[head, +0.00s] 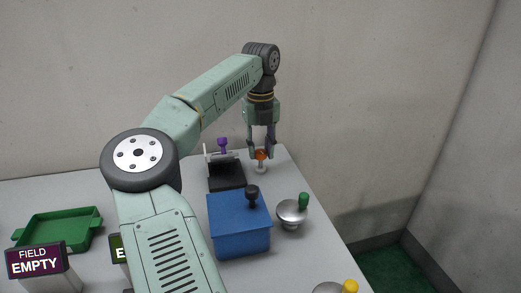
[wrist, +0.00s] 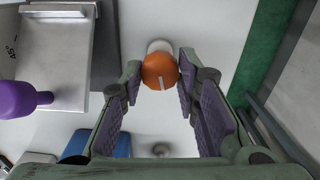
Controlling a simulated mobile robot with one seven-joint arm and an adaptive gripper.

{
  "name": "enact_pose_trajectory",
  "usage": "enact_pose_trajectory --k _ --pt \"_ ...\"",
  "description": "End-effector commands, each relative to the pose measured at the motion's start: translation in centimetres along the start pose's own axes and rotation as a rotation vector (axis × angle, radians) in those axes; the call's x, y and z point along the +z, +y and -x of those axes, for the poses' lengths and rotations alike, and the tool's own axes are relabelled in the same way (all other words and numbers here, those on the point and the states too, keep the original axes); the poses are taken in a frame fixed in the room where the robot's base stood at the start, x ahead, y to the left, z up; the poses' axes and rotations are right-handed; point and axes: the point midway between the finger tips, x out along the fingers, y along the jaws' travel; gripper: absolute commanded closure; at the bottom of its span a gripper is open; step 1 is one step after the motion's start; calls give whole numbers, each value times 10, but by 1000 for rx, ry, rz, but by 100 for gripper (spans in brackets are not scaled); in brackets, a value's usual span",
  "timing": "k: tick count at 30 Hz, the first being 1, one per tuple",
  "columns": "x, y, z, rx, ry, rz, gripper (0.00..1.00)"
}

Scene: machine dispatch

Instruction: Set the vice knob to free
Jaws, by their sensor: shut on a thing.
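An orange round knob (wrist: 157,67) with a white line stands on a pale post in the wrist view; it also shows in the head view (head: 261,155), on the table's right side. My gripper (head: 262,153) points down over it, its fingers (wrist: 160,78) closed on the knob's two sides. The white line points toward the bottom of the wrist view. Beside the post is a vice with a dark base (head: 227,177), grey metal parts (wrist: 57,50) and a purple handle (head: 222,145). The purple handle (wrist: 22,99) is at the left of the wrist view. I cannot read any setting label by the orange knob.
A blue box (head: 240,225) with a black knob stands in front of the vice. A metal bowl-shaped thing (head: 291,213) with a green handle is right of it. A green tray (head: 58,230) and a "FIELD EMPTY" sign (head: 37,263) are at the left. The table's right edge is close.

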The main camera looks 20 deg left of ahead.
Motion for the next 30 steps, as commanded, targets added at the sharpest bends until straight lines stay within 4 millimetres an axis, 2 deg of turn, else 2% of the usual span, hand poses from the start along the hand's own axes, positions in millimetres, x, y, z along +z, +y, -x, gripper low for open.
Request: enact_pose_trajectory --k 30 --pt "1 -1 0 -3 -4 959 99"
